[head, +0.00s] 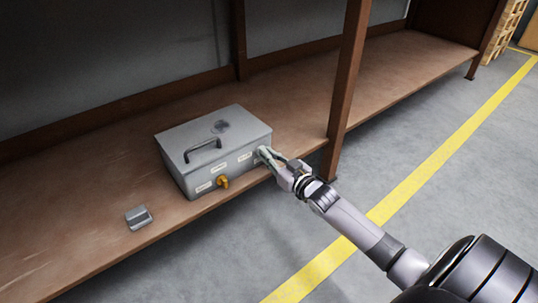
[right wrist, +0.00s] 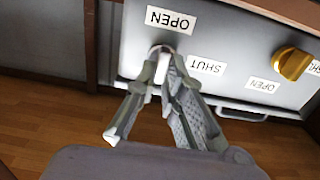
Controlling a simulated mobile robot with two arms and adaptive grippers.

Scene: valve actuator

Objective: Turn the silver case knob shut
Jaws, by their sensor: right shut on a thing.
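The grey metal case (head: 222,166) sits on the brown shelf, with a carry handle on its lid. My right gripper (head: 264,156) is at the right end of its front face, shut on the silver knob (right wrist: 161,49). In the right wrist view, my right gripper (right wrist: 166,70) has its fingertips at this knob and partly covers it. An OPEN label (right wrist: 171,20) and a SHUT label (right wrist: 206,66) lie beside the knob. Its exact turn angle is hard to tell. My left gripper is not in view.
A brass knob (head: 223,182) with its own labels is on the same front face, left of my gripper. A small grey metal block (head: 138,217) lies on the shelf. A brown upright post (head: 347,95) stands right of the case. The shelf left of the case is mostly clear.

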